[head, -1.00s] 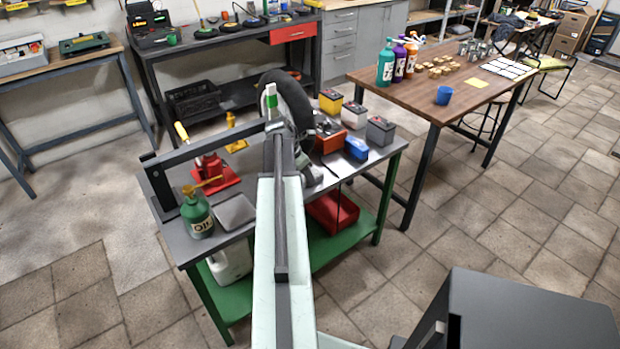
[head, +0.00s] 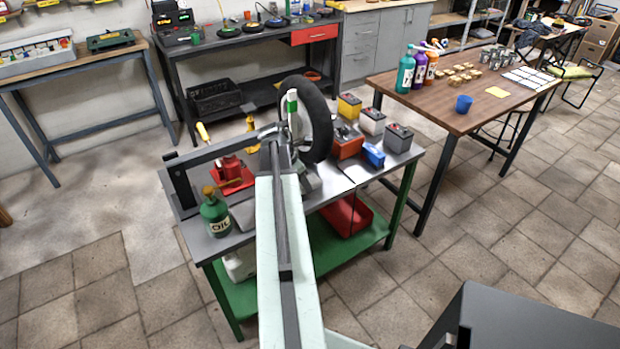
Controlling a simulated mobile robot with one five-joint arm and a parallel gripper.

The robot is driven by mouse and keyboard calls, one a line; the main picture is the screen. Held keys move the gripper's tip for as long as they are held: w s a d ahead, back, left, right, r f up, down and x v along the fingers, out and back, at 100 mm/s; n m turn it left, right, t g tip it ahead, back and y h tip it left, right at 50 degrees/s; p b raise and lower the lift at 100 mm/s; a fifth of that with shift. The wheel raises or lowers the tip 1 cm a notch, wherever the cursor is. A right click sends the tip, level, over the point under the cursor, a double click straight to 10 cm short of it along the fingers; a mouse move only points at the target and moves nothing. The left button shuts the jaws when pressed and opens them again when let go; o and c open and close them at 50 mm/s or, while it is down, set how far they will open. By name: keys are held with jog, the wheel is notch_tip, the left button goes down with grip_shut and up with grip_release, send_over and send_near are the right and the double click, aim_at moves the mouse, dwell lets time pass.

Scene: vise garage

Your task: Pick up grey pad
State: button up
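The grey pad (head: 243,213) lies flat on the grey top of the green-legged bench (head: 335,186). It is just right of the green oil can (head: 215,214). My pale arm crosses the picture in front of the bench and covers the pad's right part. The far end of my arm is over the bench, beyond the pad in the picture. I cannot make out my fingertips, so whether they are open or shut does not show. Nothing visibly holds the pad.
A red jack (head: 230,173) stands behind the pad. A dark bar spans the bench's left part. A black ring (head: 319,118), an orange box (head: 346,143) and battery-like boxes crowd the back and right. A wooden table (head: 440,107) stands right; tiled floor is open in front.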

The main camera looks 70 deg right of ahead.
notch_tip(320, 180, up, 12)
jog(key=p, duration=1)
